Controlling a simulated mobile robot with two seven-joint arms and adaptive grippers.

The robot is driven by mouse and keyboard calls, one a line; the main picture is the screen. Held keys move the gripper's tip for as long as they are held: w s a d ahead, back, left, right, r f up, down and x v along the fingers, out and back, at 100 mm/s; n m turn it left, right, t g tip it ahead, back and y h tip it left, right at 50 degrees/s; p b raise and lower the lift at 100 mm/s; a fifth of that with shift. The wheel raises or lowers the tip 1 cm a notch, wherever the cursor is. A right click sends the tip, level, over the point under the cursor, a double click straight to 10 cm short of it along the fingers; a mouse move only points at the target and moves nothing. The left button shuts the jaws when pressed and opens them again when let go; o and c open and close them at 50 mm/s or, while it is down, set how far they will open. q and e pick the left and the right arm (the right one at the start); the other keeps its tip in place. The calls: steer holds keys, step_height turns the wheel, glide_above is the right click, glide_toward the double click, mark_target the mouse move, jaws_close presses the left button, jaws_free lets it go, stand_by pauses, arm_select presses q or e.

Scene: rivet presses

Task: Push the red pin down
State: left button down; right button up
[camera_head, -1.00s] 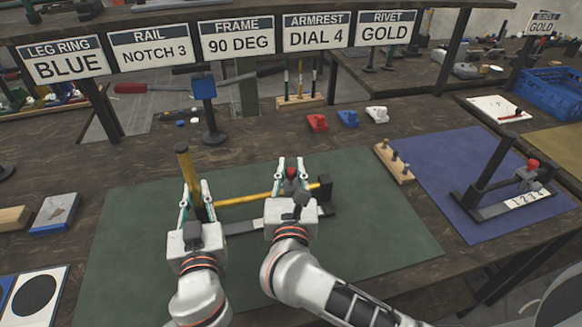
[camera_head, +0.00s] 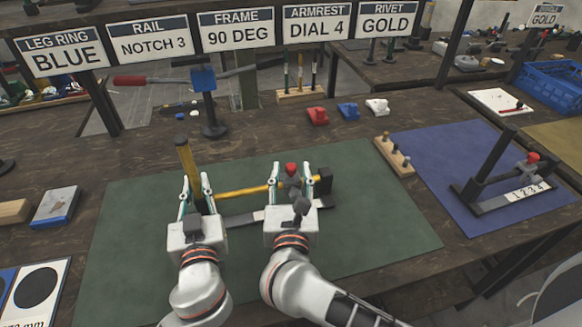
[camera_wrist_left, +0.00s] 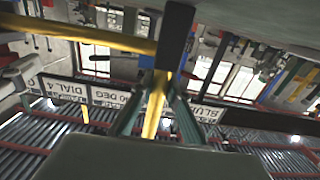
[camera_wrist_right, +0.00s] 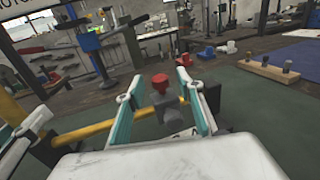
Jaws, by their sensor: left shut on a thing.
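The red pin (camera_head: 291,168), a red knob on a grey block, sits near the right end of the yellow bar on the left press. In the right wrist view the red pin (camera_wrist_right: 160,82) stands upright between the fingers, with gaps on both sides. My right gripper (camera_head: 289,176) is open around it. My left gripper (camera_head: 194,183) is shut on the upright yellow post (camera_head: 184,158) at the bar's left end. The yellow post (camera_wrist_left: 155,105) also shows between its fingers in the left wrist view.
The green mat (camera_head: 370,215) lies under the press. A second press with its own red knob (camera_head: 533,157) stands on the blue mat (camera_head: 440,150). A wooden peg block (camera_head: 395,160) lies between the mats. Small red, blue and white parts lie behind.

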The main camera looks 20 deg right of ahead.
steer(key=v, duration=0.9)
steer(key=shift+s, duration=0.35)
steer(key=shift+a, duration=0.15)
arm_select(q)
steer(key=c, duration=1.9)
jaws_free()
steer(key=shift+r, duration=0.1)
steer(key=shift+f, duration=0.2)
